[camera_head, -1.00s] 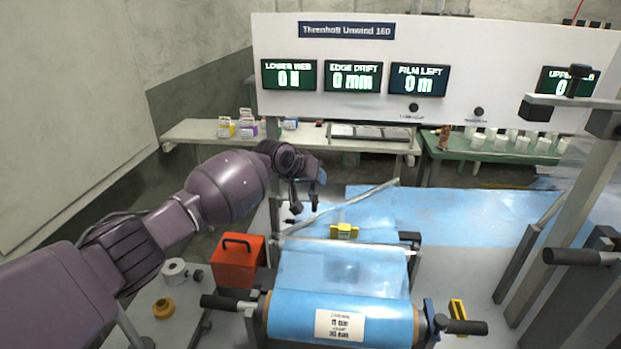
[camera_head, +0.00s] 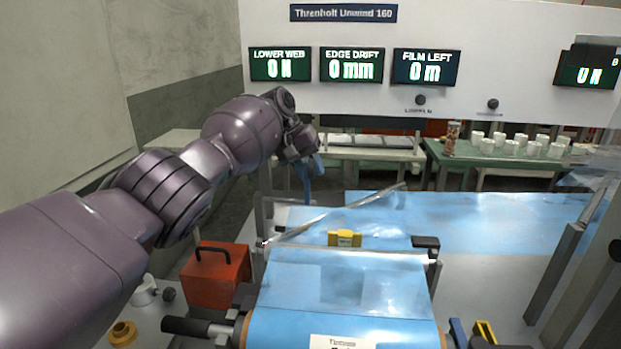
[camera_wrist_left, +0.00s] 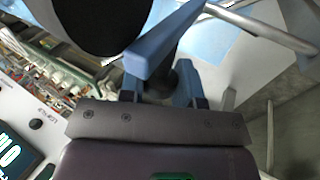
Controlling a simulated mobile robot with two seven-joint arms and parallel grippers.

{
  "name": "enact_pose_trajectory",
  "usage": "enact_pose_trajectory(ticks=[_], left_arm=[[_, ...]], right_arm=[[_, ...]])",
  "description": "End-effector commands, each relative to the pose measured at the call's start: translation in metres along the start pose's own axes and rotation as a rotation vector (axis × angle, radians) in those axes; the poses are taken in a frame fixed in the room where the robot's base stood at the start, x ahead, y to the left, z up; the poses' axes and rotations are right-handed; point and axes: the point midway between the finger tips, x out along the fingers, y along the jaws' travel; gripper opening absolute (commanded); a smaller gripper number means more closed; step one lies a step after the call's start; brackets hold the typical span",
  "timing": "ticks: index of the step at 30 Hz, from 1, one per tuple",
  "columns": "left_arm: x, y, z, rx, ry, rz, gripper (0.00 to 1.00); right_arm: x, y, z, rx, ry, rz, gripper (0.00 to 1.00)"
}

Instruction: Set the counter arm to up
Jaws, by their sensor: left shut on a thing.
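My left gripper (camera_head: 307,180) reaches over the back left corner of the film unwinder, its blue fingers pointing down. In the left wrist view the blue fingers (camera_wrist_left: 160,70) are closed around a dark, rounded handle (camera_wrist_left: 186,74), mostly hidden between them. I take it for the counter arm's grip, but cannot see the arm's shape or angle. A pale diagonal rod (camera_head: 340,214) rises to the right behind the film roll (camera_head: 345,318). I cannot tell whether it joins the handle. My right gripper is out of view.
A red box (camera_head: 216,277) with a black handle stands left of the roll. A yellow block (camera_head: 344,239) sits behind the roll. The panel displays (camera_head: 352,65) are at the back, above a green table (camera_head: 470,160) with white cups. Grey posts (camera_head: 556,270) stand at right.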

Motion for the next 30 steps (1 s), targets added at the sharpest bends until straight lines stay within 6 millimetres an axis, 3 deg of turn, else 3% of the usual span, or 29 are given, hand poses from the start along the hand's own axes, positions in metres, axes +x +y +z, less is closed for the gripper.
enact_pose_trajectory(ticks=[1,13,28,29,30], left_arm=[[0.015,-0.008,-0.001,-0.016,-0.033,0.001,0.00],[0.012,-0.007,-0.002,-0.066,-0.128,0.002,0.00],[0.009,-0.005,-0.001,-0.070,-0.135,0.003,0.00],[0.009,-0.005,-0.001,-0.070,-0.135,0.003,0.35],[0.009,-0.005,-0.001,-0.070,-0.135,0.003,0.42]], right_arm=[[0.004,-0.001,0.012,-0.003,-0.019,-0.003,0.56],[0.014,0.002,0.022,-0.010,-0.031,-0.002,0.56],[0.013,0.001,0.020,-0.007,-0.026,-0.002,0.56],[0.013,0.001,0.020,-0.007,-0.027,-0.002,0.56],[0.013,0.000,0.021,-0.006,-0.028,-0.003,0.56]])
